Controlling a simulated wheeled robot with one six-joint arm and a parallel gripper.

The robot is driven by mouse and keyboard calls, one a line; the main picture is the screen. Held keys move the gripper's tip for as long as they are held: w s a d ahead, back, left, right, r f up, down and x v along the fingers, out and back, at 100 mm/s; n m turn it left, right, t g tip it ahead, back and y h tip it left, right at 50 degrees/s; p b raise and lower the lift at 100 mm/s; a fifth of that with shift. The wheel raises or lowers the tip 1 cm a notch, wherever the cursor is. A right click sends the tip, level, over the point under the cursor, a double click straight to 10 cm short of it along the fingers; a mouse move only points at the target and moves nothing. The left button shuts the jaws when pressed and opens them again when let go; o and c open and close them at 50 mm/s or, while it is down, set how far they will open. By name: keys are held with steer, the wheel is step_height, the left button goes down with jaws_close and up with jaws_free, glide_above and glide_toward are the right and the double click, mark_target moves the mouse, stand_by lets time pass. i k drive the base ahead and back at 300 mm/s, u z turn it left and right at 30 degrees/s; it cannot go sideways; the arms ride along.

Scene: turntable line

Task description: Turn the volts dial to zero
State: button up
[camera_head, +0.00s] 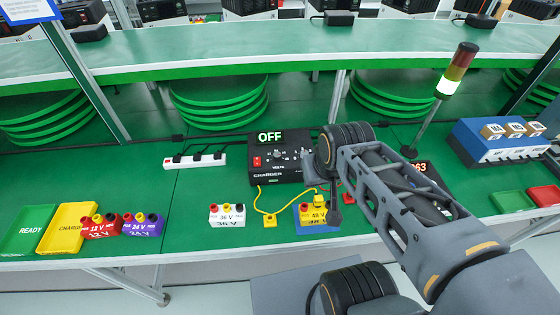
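The black charger box (264,174) stands at the back middle of the green bench, with a display (269,137) reading OFF. Its front has a red switch (257,162) at the left and the volts dial (278,155) in the middle, with small marks around it. The setting the dial points to is too small to read. My gripper (322,154) is at the charger's right side, to the right of the dial and apart from it. My wrist hides most of the gripper and the charger's right edge, so I cannot tell whether its fingers are open.
A blue-based 48 V battery (312,213) with a yellow clip stands below my arm. A white 36 V battery (227,213) is left of it. A second yellow clip (270,222) lies between them. A power strip (195,160) is left of the charger. A lit signal lamp (457,70) stands right.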

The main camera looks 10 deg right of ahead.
mark_target(278, 156)
steer(key=k, duration=0.35)
steer(key=u, duration=1.1)
steer(key=i, duration=0.6)
steer(key=z, duration=0.9)
